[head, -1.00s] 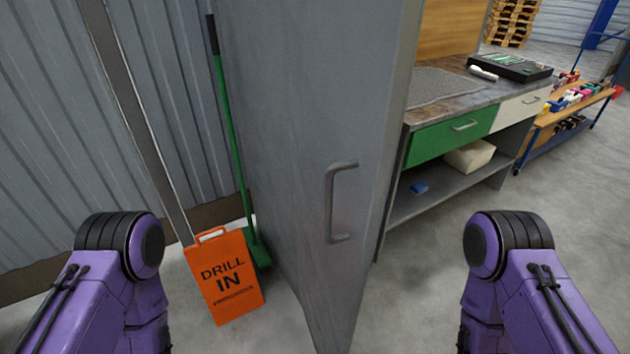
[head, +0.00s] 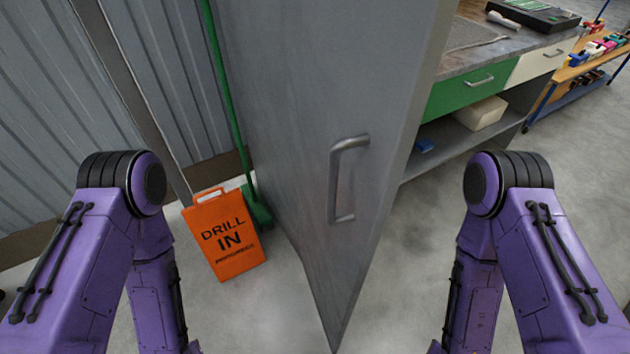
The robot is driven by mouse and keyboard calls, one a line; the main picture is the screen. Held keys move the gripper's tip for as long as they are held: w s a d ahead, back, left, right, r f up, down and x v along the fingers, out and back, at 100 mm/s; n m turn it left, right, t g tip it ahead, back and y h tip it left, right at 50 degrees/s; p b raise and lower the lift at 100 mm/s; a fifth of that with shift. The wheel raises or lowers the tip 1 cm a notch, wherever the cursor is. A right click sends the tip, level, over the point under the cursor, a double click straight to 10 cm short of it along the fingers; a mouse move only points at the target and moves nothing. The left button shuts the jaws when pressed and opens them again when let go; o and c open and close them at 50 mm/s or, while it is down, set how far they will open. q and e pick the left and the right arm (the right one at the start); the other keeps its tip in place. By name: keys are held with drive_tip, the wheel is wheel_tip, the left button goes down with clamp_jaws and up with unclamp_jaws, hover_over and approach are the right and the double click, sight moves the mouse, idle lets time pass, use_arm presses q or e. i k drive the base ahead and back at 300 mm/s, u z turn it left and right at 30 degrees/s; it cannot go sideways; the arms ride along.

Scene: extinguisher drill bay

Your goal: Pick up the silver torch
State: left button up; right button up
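Neither gripper is in view.
An orange drill sign (head: 226,235) stands on the floor at the left, with a green broom (head: 262,212) behind it. At the right are a workbench with a green drawer (head: 470,92), a black case (head: 535,16) and a shelf holding a pale block (head: 480,114). Floor at the right is clear.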

sight(495, 17)
drive_tip(key=z, duration=0.55)
drive_tip(key=k, duration=1.3)
drive_tip(key=z, duration=1.1)
drive_tip(key=i, duration=1.9)
drive_tip(key=z, duration=0.45)
drive_tip(key=i, duration=2.35)
drive_tip(key=u, duration=1.2)
drive_tip(key=i, duration=1.6)
drive_tip(key=u, duration=0.9)
